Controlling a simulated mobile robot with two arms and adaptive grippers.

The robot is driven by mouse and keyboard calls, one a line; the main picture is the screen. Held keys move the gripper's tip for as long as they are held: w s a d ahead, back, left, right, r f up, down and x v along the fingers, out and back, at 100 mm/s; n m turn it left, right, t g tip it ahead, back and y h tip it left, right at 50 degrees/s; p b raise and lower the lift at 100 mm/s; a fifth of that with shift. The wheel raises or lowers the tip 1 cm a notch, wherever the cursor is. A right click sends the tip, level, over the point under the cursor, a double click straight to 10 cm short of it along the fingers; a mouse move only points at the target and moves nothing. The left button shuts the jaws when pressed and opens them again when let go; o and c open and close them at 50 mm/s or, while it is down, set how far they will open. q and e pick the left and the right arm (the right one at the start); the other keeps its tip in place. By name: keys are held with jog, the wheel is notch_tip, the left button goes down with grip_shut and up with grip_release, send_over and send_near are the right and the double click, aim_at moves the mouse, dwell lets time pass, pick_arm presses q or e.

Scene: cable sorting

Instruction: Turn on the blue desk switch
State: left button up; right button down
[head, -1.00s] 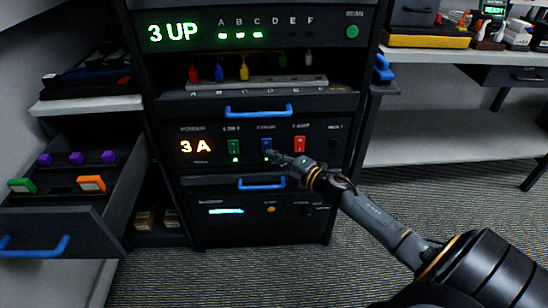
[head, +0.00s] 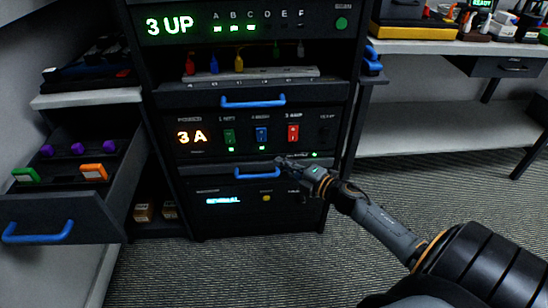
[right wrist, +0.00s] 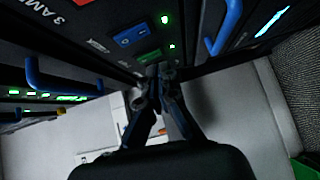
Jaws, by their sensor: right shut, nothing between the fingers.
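The blue switch (head: 262,134) is in the middle of the power panel's row, between a green switch (head: 229,136) and a red switch (head: 293,132). Small green lights glow below the blue and green switches; none is clear below the red one. In the right wrist view the blue switch (right wrist: 127,36) shows above and left of the fingertips. My right gripper (head: 281,162) is shut and empty, in front of the panel's lower edge, below and right of the blue switch, apart from it. My left gripper is not in view.
Blue drawer handles (head: 253,102) (head: 257,173) stick out above and below the switch panel. An open drawer (head: 130,185) with purple, green and orange items juts out at left. A side bench (head: 450,47) stands at right. Open floor lies in front.

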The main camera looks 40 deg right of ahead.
jog(key=v, duration=0.4)
jog(key=shift+s+f, duration=0.3)
jog(key=shift+s, duration=0.05)
dwell(0.3)
